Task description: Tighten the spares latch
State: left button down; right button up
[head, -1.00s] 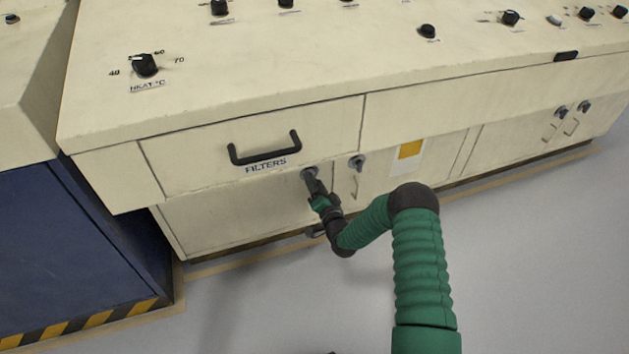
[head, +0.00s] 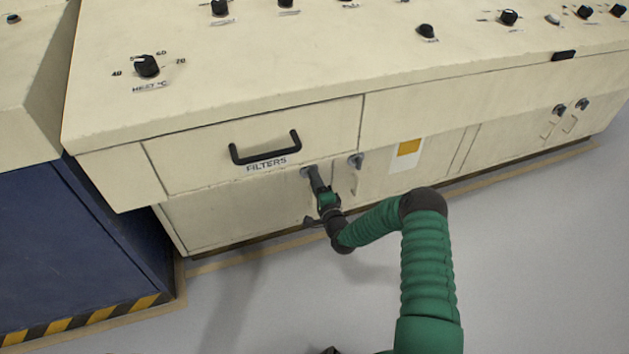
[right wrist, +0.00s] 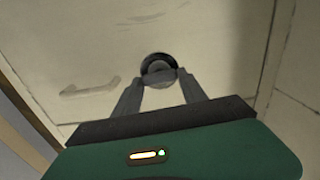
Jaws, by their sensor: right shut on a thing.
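A round dark latch (head: 306,171) sits on the cream cabinet door (head: 240,212), just below the drawer marked FILTERS. My right gripper (head: 314,179) reaches up to this latch from below. In the right wrist view, the two fingers (right wrist: 160,78) are shut on the knob of the latch (right wrist: 158,64), one on each side. The fingers cover part of the knob, so its exact angle is hard to tell. No spares label is readable.
A second latch (head: 356,161) sits close to the right, with a door handle (head: 353,185) below it. The black FILTERS drawer handle (head: 265,148) juts out above left. A blue cabinet (head: 75,240) stands at the left. The grey floor (head: 535,250) in front is clear.

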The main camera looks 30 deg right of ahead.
jog(key=shift+s+d+f, duration=0.1)
jog(key=shift+d+f, duration=0.05)
jog(key=shift+d, duration=0.1)
jog(key=o, duration=1.4)
jog(key=shift+c, duration=0.2)
jog(key=shift+a, duration=0.1)
jog(key=p+v, duration=0.7)
jog(key=v, duration=0.9)
jog(key=shift+s+a, duration=0.2)
jog(key=shift+s, duration=0.15)
